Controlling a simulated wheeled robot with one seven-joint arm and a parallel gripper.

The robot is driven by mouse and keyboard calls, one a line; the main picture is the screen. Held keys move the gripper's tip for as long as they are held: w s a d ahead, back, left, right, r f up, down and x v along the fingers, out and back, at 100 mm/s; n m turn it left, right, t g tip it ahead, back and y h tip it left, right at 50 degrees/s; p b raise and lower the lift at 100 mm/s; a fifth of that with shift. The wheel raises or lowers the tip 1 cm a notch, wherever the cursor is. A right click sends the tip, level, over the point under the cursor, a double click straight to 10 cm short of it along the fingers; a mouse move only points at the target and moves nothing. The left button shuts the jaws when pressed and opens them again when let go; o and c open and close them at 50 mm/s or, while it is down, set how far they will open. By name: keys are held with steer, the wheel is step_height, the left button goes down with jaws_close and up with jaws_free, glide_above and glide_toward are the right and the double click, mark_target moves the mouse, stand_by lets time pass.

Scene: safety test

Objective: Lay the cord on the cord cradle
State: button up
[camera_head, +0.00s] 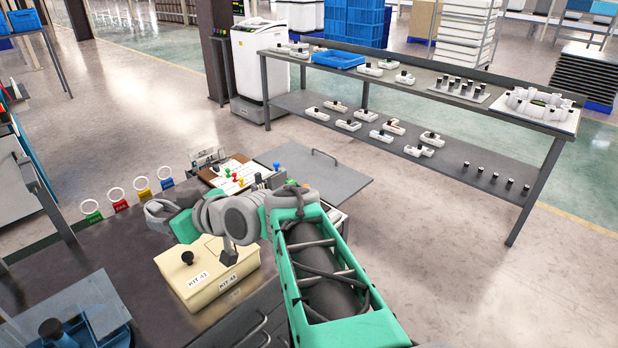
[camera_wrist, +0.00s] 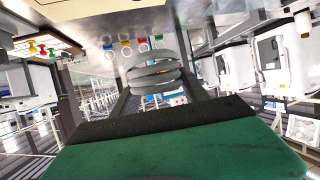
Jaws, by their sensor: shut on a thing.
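The cord (camera_head: 158,211) is a grey coil of several loops; it also shows in the wrist view (camera_wrist: 153,75), between the dark fingers. My gripper (camera_head: 168,216) is shut on it and holds it over the dark worktop, beyond the cream box. Its fingers show on both sides of the coil in the wrist view (camera_wrist: 155,95). The green palm fills the bottom of that view. Whether the coil touches the worktop is not clear. I cannot make out the cord cradle for certain in either view.
A cream box (camera_head: 225,283) with a black knob stands on the worktop (camera_head: 100,245) below my wrist. Coloured tags with white rings (camera_head: 120,201) line the far edge. A pegboard (camera_head: 222,178) and a grey panel (camera_head: 325,178) lie beyond. A clear-lidded case (camera_head: 75,310) is front left.

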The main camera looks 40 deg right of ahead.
steer(key=d+f+m+h+p, duration=0.1)
steer(key=d+f, duration=0.2)
steer(key=d, duration=0.8)
steer(key=d+f+m+h+p, duration=0.1)
steer(key=d+f, duration=0.2)
steer(key=d, duration=0.8)
steer(key=d+f+m+h+p, duration=0.1)
steer(key=d+f, duration=0.2)
steer(key=d, duration=0.8)
steer(key=shift+t, duration=0.4)
steer(key=f+b, duration=0.4)
steer(key=f, duration=0.1)
steer(key=f+b, duration=0.2)
steer(key=f, duration=0.1)
steer(key=shift+w+d, duration=0.1)
steer(key=shift+w, duration=0.3)
steer(key=shift+r, duration=0.1)
steer(key=o, duration=1.6)
steer(key=shift+s, duration=0.1)
